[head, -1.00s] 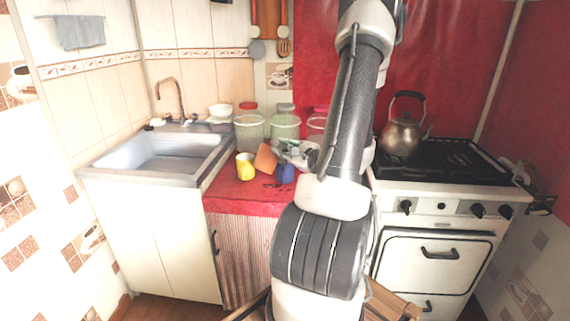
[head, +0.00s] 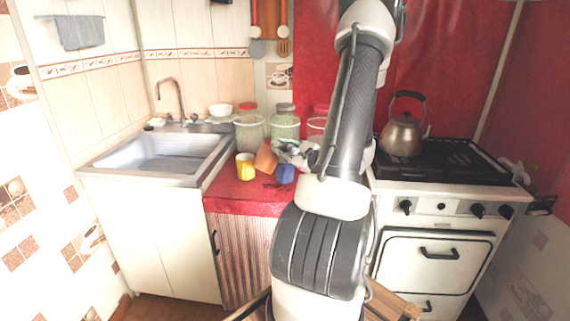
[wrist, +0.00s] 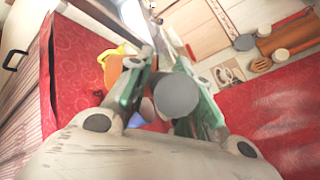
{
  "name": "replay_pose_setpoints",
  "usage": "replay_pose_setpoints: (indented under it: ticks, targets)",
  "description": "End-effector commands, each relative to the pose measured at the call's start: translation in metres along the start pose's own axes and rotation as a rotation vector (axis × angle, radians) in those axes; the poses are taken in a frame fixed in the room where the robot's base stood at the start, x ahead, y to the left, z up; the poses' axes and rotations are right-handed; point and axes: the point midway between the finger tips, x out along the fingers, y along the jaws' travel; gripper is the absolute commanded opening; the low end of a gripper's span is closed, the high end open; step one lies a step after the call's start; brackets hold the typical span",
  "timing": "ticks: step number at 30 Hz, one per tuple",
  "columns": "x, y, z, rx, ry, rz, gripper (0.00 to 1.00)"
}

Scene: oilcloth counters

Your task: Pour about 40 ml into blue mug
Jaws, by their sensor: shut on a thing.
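The blue mug (head: 285,173) stands on the red counter, just below my gripper in the head view. In the wrist view, part of the orange cup (wrist: 112,72) shows beside the left finger of my gripper (wrist: 172,100). A bit of blue shows low between the fingers. A grey round shape (wrist: 177,95) there hides part of the grip. I cannot see any liquid or the mug's inside.
A yellow mug (head: 245,167) stands left of the orange cup. Glass jars (head: 285,124) stand behind along the wall. The sink (head: 160,152) is left, and the stove with a kettle (head: 404,135) is right. A small dark thing lies on the counter front.

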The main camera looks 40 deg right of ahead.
Motion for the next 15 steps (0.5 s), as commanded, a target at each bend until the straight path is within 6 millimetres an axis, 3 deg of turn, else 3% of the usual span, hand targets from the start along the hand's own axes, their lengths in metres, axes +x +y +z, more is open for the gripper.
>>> replay_pose_setpoints:
  ticks: [10,15]
  targets:
    - [0.000,0.001,0.001,-0.006,-0.002,-0.002,0.00]
    - [0.000,0.012,0.003,-0.057,0.000,-0.006,0.00]
